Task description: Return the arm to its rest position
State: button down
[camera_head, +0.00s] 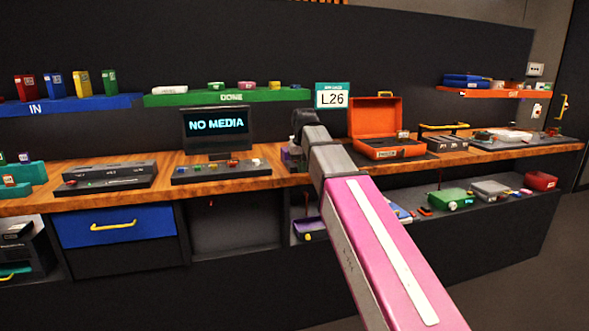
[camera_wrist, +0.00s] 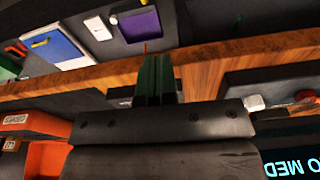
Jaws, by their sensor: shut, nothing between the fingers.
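My arm reaches from the lower right of the head view toward the workbench (camera_head: 215,182), with its pink and grey links in front of the bench. My gripper (camera_wrist: 153,78) shows in the wrist view as two dark green fingers pressed together, empty, over the wooden bench edge. In the head view its fingers cannot be made out behind the dark wrist link, which lies between the monitor (camera_head: 216,131) and the open orange case (camera_head: 376,116). Whether the fingers touch the bench cannot be told.
A purple bin (camera_head: 310,229) and a green case (camera_head: 451,199) sit on the lower shelf. A control panel (camera_head: 221,172) stands before the monitor. A green shelf (camera_head: 227,97) and the L26 sign (camera_head: 333,96) are on the wall above. Open floor lies at the right.

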jog(key=s+d+f, duration=0.2)
jog(key=d+f, duration=0.1)
jog(key=f, duration=0.4)
jog(key=s+d+f+m, duration=0.1)
jog(key=s+d+f, duration=0.15)
jog(key=f, duration=0.55)
jog(key=s+d+f, duration=0.2)
jog(key=d+f, duration=0.2)
jog(key=f, duration=0.3)
jog(key=s+d+f+m, duration=0.1)
jog(key=s+d+f, duration=0.2)
jog(key=s+f, duration=0.3)
jog(key=s+d+f+g, duration=0.1)
jog(key=s+d+f, duration=0.3)
jog(key=f, duration=0.6)
jog(key=shift+s+f+m, duration=0.4)
jog(key=shift+s, duration=0.55)
